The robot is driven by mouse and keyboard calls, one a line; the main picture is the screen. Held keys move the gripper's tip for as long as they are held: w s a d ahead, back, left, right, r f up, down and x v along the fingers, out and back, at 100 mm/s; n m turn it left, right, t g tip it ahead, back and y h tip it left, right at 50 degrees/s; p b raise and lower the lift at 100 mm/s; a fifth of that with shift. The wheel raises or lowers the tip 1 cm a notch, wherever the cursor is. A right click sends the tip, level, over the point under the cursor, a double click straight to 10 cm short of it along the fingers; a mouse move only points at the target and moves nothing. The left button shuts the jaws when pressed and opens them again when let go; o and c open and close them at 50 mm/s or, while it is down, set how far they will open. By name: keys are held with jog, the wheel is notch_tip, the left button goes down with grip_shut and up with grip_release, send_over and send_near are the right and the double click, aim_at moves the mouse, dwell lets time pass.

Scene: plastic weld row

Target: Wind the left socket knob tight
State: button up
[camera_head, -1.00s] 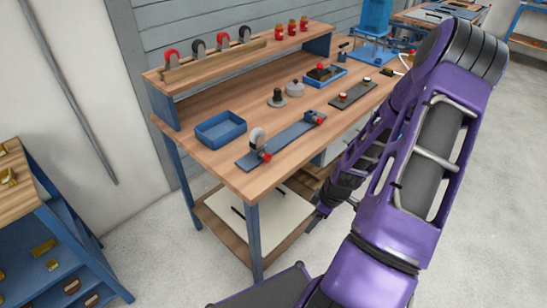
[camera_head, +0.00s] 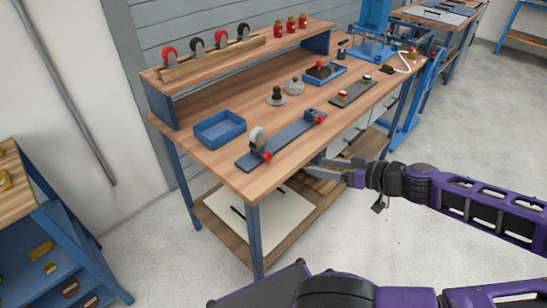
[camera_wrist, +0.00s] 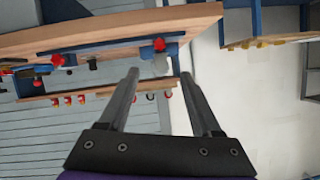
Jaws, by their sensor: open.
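A dark blue-grey bar (camera_head: 283,140) lies near the front edge of the workbench, with a socket at each end. The left socket holds an upright grey wheel (camera_head: 257,137). The left socket's red knob (camera_head: 266,156) faces the front; it also shows in the wrist view (camera_wrist: 159,44), upside down. The right socket has another red knob (camera_head: 320,118). My gripper (camera_head: 312,167) is open and empty, in front of the bench edge and to the right of the left knob. In the wrist view, the left knob appears beyond and between my open fingertips (camera_wrist: 160,74), apart from them.
A blue tray (camera_head: 220,129) stands left of the bar. Behind are a dark post on a base (camera_head: 276,96), a grey round part (camera_head: 295,87) and a dark plate (camera_head: 353,92). A raised shelf (camera_head: 250,46) carries wheels and red jars. The floor before the bench is open.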

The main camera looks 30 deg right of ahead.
aim_at(270, 157)
jog(key=b+x, duration=0.2)
jog(key=x, duration=1.5)
jog(key=shift+w+f, duration=0.1)
jog(key=shift+w, duration=0.05)
grip_shut()
